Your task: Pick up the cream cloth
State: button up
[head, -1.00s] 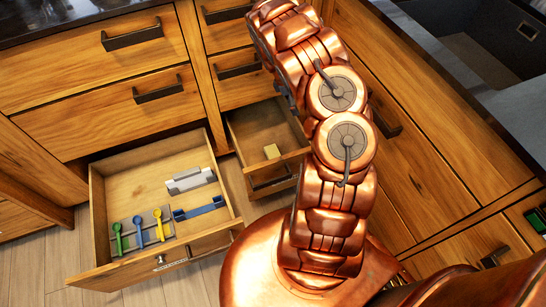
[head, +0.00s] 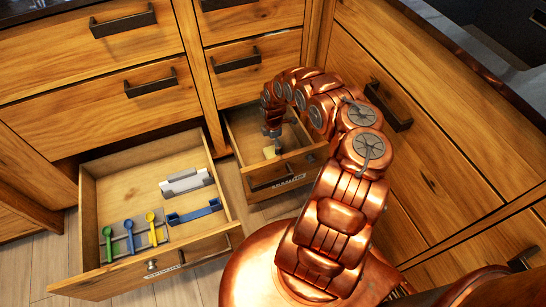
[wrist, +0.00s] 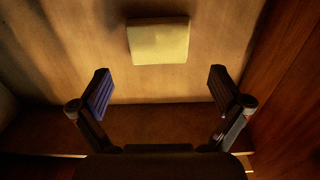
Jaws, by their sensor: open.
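The cream cloth (wrist: 158,41) is a small, flat, roughly square piece lying on the wooden floor of the smaller open drawer (head: 258,180). In the head view the cloth (head: 269,152) shows partly, just below my gripper (head: 272,130), which reaches down into that drawer. In the wrist view my gripper (wrist: 162,95) is open and empty, with its two fingers spread wide. The cloth lies ahead of the fingertips, in the upper middle of that view, between their lines and apart from both.
Drawer walls stand close around my gripper, with a dark wooden wall (wrist: 283,75) at right in the wrist view. A larger open drawer (head: 135,172) to the left holds several coloured spoons, a blue-handled item (head: 195,212) and a grey-white item (head: 186,181). Closed cabinet fronts (head: 425,145) stand at right.

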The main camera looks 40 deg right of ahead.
aim_at(273, 153)
jog(key=f+b, duration=0.1)
jog(key=f, duration=0.2)
jog(key=f+b, duration=0.1)
jog(key=f, duration=0.2)
jog(key=shift+a+f+b, duration=0.2)
jog(key=shift+f+b, duration=0.15)
jog(key=shift+f, duration=0.05)
jog(key=shift+d+f, duration=0.1)
jog(key=shift+f, duration=0.45)
jog(key=shift+c, duration=0.4)
jog(key=c, duration=0.7)
